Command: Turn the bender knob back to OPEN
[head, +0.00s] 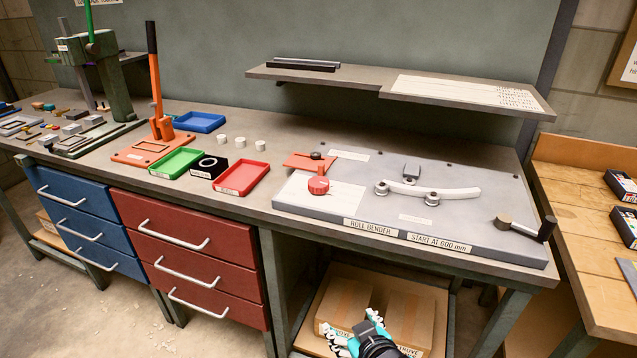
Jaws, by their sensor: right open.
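The roll bender (455,228) is a grey plate on the bench at right, labelled "ROLL BENDER" and "START AT 600 mm". The red bender knob (318,184) sits on a white panel at its left part; its pointer stands upright in the picture, and its setting is too small to read. A curved pale strip (455,194) lies among the rollers. A crank with a black handle (546,229) is at the right end. My right gripper (352,326) is open at the bottom, in front of and below the bench, well apart from the knob. My left gripper is not in view.
A shelf (355,82) overhangs the back of the bender. Red (243,178) and green (177,163) trays and an orange lever press (155,140) stand to the left. Cardboard boxes (400,305) sit under the bench. A wooden table (580,215) is at right.

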